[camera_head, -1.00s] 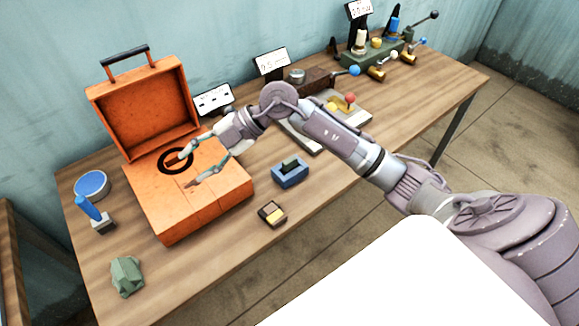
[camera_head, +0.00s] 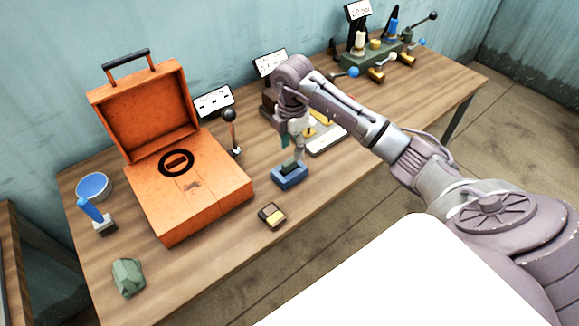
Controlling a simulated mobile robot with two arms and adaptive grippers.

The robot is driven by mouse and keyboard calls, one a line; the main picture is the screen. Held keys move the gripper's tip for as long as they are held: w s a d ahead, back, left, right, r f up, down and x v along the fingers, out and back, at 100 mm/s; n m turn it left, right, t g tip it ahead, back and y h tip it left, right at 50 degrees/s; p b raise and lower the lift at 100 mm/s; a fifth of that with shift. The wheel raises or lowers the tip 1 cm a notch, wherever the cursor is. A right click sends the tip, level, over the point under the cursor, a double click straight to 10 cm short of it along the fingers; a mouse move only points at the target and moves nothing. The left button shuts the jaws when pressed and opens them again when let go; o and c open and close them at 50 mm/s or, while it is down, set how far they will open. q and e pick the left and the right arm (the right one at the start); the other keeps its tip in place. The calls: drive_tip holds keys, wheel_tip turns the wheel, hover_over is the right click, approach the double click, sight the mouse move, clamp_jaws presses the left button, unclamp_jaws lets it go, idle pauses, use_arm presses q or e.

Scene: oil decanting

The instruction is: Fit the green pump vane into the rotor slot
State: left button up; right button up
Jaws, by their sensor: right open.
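The green pump vane (camera_head: 286,168) stands upright in a small blue holder (camera_head: 290,179) near the middle of the table. My right gripper (camera_head: 294,158) points down just above the holder, with its open fingers at the vane. Whether the fingers touch the vane I cannot tell, and they hide part of it. The rotor (camera_head: 176,162) shows as a black ring with a dark slot in its orange middle, on top of the orange case. The slot looks empty. My left gripper is not in view.
The orange case (camera_head: 203,205) has its lid raised at the back. A black-knobbed lever (camera_head: 230,130) stands between case and arm. A small dark block with yellow (camera_head: 272,215) lies in front of the holder. A green lump (camera_head: 128,277) and a blue-handled tool (camera_head: 92,211) are at left.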

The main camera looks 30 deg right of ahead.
sight(290, 161)
drive_tip(key=shift+a+f+p, duration=0.2)
drive_tip(key=shift+f+p, duration=0.15)
drive_tip(key=shift+f, duration=0.2)
drive_tip(key=f, duration=0.1)
drive_tip(key=f+p, duration=0.1)
drive_tip(key=f, duration=0.1)
drive_tip(key=shift+s+a+f, duration=0.1)
drive_tip(key=shift+a+f, duration=0.2)
drive_tip(key=shift+f, duration=0.5)
clamp_jaws()
